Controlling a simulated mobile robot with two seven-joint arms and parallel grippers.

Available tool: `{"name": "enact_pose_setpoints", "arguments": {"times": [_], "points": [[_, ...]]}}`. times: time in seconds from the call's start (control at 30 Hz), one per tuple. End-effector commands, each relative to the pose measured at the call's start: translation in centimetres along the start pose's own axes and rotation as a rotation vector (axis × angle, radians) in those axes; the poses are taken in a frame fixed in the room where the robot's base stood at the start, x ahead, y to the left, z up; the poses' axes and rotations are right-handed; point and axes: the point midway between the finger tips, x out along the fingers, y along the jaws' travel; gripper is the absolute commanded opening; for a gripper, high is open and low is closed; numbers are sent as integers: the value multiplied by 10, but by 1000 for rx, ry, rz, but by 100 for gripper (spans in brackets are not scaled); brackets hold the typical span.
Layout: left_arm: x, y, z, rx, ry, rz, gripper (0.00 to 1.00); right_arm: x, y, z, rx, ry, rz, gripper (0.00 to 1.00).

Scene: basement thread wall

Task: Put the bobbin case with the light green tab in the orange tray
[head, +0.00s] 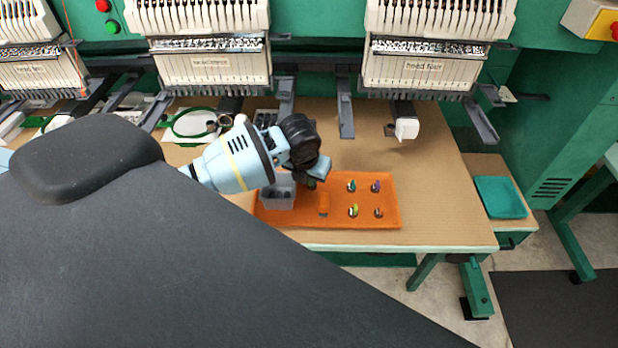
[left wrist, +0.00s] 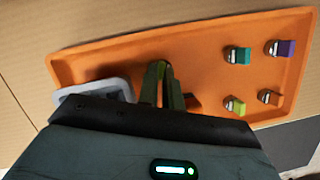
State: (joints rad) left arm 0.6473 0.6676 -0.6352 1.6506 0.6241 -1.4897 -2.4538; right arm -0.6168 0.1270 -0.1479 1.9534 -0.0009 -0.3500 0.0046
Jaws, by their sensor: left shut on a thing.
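The orange tray (head: 340,222) lies on the brown table; it also shows in the left wrist view (left wrist: 210,42). A bobbin case with a yellowish light green tab (head: 353,210) sits in the tray's near row; the left wrist view shows it too (left wrist: 235,105). My left gripper (head: 312,184) points down over the tray's left part, left of that case and apart from it. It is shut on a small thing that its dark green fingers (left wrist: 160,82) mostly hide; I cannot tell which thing. My right gripper is not in view.
The tray also holds bobbin cases with teal (head: 351,186), purple (head: 376,186) and brownish orange (head: 379,212) tabs, an orange upright piece (head: 323,206), and a grey box (head: 278,194) at its left end. Embroidery heads (head: 210,65) hang behind. Table right of the tray is clear.

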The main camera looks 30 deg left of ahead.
Motion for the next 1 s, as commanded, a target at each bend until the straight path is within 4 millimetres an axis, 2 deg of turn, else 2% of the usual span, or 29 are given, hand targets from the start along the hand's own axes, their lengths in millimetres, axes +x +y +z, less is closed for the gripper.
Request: {"name": "enact_pose_setpoints", "arguments": {"times": [0.43,0.47,0.6,1.0], "points": [[7,0,-2,0,-2,1,0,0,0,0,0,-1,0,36],[6,0,-2,0,-2,0,10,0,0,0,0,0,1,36],[6,0,-1,0,-3,0,28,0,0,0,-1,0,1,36],[0,0,0,0,-5,0,29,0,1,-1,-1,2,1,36]]}}
